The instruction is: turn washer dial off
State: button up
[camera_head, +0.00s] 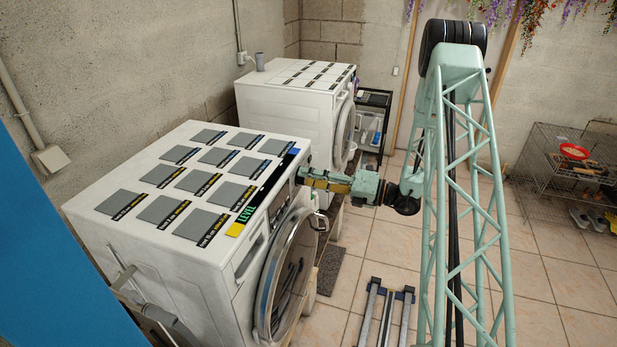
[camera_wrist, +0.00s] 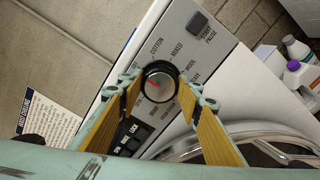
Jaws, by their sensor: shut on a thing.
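The washer dial (camera_wrist: 160,86) is a round silver knob with a black rim and a red pointer mark, set on a grey control panel with printed programme names. In the wrist view the red mark lies toward the knob's upper left. My gripper (camera_wrist: 158,97) has its two yellow-padded fingers on either side of the knob, shut on it. In the head view my gripper (camera_head: 305,177) reaches from the right to the front of the near white washer (camera_head: 190,268); the dial is hidden there behind the gripper and the washer's top edge.
The near washer's round glass door (camera_head: 285,275) stands just below my gripper. A second white machine (camera_head: 290,105) is behind it. A start/pause button (camera_wrist: 198,22) is on the panel near the dial. The tiled floor at the right is mostly clear.

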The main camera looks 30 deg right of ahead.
dwell(0.3)
jog(key=o, duration=0.8)
jog(key=shift+o, duration=0.2)
jog(key=shift+s+d, duration=0.1)
jog(key=v, duration=1.1)
jog(key=shift+s+d, duration=0.25)
jog(key=shift+d, duration=0.05)
jog(key=shift+a, duration=0.1)
